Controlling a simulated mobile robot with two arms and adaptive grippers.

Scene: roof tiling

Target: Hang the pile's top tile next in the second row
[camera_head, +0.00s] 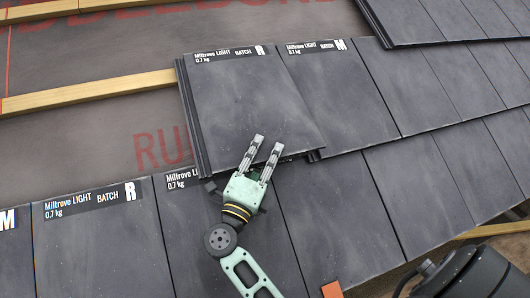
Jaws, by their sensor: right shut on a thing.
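A dark grey tile (240,100) marked Miltrove LIGHT, batch R, lies at the left end of the second row. Its right side meets a tile marked batch M (335,95). Its ribbed left edge is exposed. Whether the tile rests fully on the roof I cannot tell. My left gripper and the pile are not in view.
First-row tiles (95,240) run along the bottom, one with an R label. Higher tiles (430,15) lie at the upper right. Left of the held tile, grey underlay (90,140) with red print is bare. A small orange piece (331,289) shows at the bottom edge.

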